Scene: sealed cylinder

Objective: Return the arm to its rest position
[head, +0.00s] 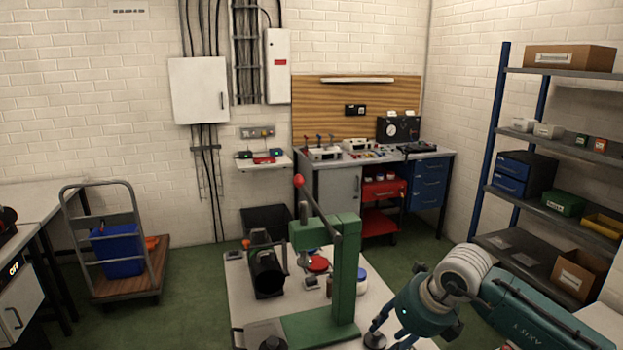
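My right arm comes in from the lower right, teal with a pale ribbed joint. Its gripper (388,341) points down over the right front part of the white table (245,308), right of the green press. Its fingers look spread, with a gap between them, and I see nothing held. The fingertips are close to the bottom edge of the picture, so contact with the table cannot be told. My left arm and gripper are not in view.
The green lever press (345,275) with a red knob (298,180) stands close beside my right gripper. A red round part (318,263) and a blue-and-white container (361,281) are behind it. A shelf rack (560,72) stands right, a cart (125,285) left. Green floor between is clear.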

